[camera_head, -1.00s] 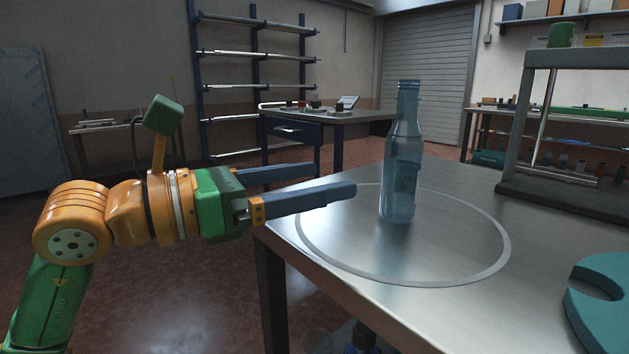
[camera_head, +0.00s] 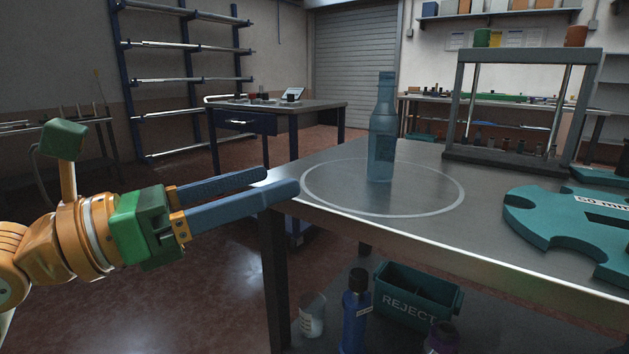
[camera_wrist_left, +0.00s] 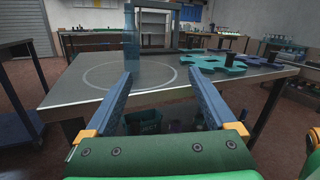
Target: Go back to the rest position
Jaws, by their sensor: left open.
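My left gripper (camera_head: 284,183) is open and empty, with its two blue fingers apart, just off the near left edge of the metal table. It also shows in the left wrist view (camera_wrist_left: 162,85), its fingers pointing toward the table. A translucent blue bottle (camera_head: 382,140) stands upright inside the pale ring (camera_head: 440,208) marked on the table (camera_head: 400,232). The bottle (camera_wrist_left: 131,42) is beyond the fingertips in the left wrist view, clear of them. My right gripper is not in view.
A grey frame (camera_head: 452,110) and a teal notched fixture (camera_head: 545,225) stand on the table's right part. Below are a green REJECT bin (camera_head: 418,300), a blue bottle (camera_head: 355,322) and a white container (camera_head: 312,316). Open floor lies left of the table.

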